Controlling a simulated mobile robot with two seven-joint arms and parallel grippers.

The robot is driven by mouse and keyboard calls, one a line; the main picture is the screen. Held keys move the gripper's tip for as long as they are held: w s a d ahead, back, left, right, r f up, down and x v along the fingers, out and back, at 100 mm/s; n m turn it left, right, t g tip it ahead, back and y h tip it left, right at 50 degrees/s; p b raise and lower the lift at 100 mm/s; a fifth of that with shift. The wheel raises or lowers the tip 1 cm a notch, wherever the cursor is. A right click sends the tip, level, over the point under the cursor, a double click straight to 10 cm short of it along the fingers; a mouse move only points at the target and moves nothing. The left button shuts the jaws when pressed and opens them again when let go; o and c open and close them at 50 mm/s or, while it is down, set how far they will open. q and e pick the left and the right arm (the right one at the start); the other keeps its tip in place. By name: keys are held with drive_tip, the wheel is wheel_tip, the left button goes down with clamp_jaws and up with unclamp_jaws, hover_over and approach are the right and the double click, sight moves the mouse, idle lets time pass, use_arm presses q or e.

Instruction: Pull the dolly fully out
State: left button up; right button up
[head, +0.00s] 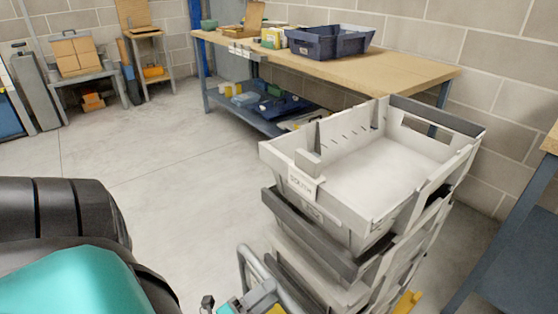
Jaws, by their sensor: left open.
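A stack of grey and white crates (297,210) stands right of centre, with an empty open crate (365,165) on top bearing a white label. The dolly (405,303) shows under the stack only as a yellow corner; most of it is hidden by the crates and the picture edge. A bent grey tube handle (247,262) rises at the near left side of the stack. My left gripper (236,301) is at the bottom edge, open, close beside the handle and partly cut off. I cannot tell whether it touches the handle. My right gripper is not in view.
A wooden-topped workbench (400,78) with a dark blue bin (322,42) stands behind the stack. Another blue-framed bench (510,240) is close on the right. The concrete floor (165,150) left of the stack is clear. Small stands with boxes (75,50) are at the back left.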

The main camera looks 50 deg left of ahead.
use_arm(q)
drive_tip(key=v, duration=0.9)
idle(0.3)
